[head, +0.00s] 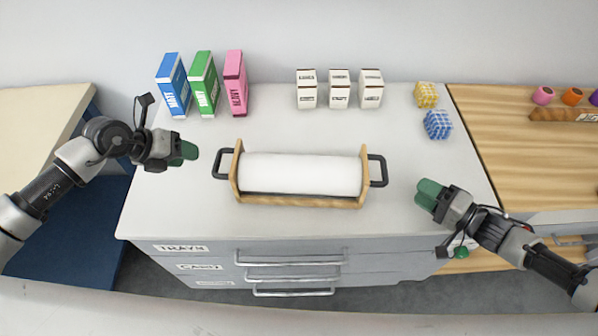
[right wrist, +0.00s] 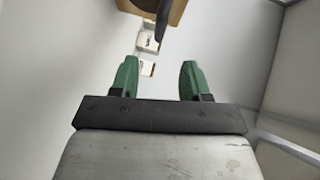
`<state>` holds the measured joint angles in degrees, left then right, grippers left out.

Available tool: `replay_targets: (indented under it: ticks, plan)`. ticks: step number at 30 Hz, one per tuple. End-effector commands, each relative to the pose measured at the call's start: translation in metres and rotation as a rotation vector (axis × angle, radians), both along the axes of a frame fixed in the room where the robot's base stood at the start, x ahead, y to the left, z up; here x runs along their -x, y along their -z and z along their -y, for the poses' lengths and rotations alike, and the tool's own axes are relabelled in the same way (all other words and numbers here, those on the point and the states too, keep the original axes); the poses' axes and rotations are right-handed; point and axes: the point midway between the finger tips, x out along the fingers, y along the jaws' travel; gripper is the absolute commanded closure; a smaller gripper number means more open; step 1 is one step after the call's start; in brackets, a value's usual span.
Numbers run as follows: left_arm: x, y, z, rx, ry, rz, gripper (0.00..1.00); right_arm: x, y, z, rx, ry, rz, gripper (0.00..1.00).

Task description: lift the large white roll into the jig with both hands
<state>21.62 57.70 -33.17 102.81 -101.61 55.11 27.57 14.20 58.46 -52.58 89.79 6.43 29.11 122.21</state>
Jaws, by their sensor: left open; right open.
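The large white roll (head: 300,174) lies lengthwise in the wooden jig (head: 300,201), between its two end walls. The jig has a dark handle at each end and stands on the white worktop. My left gripper (head: 190,151) is open and empty, to the left of the jig's left handle (head: 222,163) and apart from it. My right gripper (head: 423,194) is open and empty, to the right of the jig's right handle (head: 378,170) and apart from it. In the right wrist view, the two green fingers (right wrist: 158,80) are spread with nothing between them.
Blue (head: 173,85), green (head: 204,83) and pink (head: 236,83) boxes stand at the back left. Three small white boxes (head: 339,89) stand behind the jig. Yellow (head: 426,95) and blue (head: 438,124) checked blocks sit at the right. The worktop (head: 300,225) in front is clear.

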Motion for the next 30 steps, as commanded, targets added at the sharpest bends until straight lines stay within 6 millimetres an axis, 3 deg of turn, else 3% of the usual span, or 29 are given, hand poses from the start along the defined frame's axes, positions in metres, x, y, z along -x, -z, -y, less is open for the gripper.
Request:
replay_targets:
  ticks: [8,21,30]
  plan:
    - [-0.008,0.016,0.012,0.006,0.0,0.001,0.54,-0.014,0.003,-0.017,-0.002,-0.001,0.004,0.54]
    - [-0.036,0.073,0.049,0.005,0.0,0.002,0.54,-0.061,0.015,-0.072,-0.001,0.001,0.002,0.54]
    - [-0.041,0.084,0.055,0.004,0.0,0.002,0.54,-0.069,0.017,-0.082,0.001,0.001,0.002,0.54]
